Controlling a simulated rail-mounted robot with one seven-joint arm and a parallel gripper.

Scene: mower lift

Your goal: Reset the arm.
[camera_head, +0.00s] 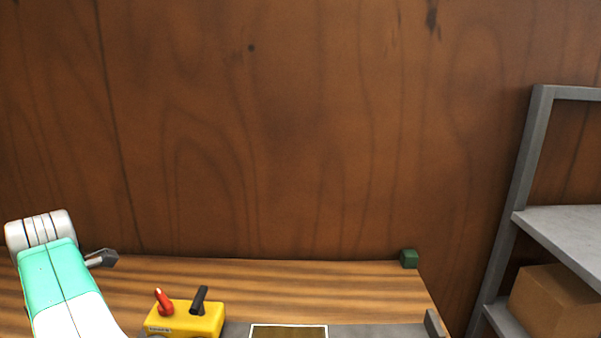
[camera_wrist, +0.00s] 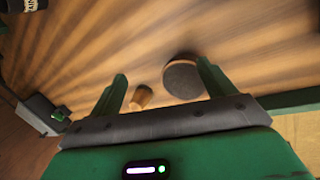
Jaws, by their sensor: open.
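My gripper (camera_wrist: 162,69) shows in the wrist view with its two green fingers wide apart and nothing held between them. A small tan cylinder (camera_wrist: 141,97) and a round dark-grey disc with a brown edge (camera_wrist: 184,79) show in the gap beyond the fingers, over a wood-grained surface. I cannot tell the exact distance from the fingertips to them. In the head view, I cannot make out my gripper clearly.
A striped wooden bench (camera_head: 330,285) carries a yellow box (camera_head: 188,320) with a red and a black lever, and a small green block (camera_head: 409,258). Grey shelving (camera_head: 518,200) with a cardboard box (camera_head: 556,303) stands right. A dark object (camera_wrist: 40,113) shows left in the wrist view.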

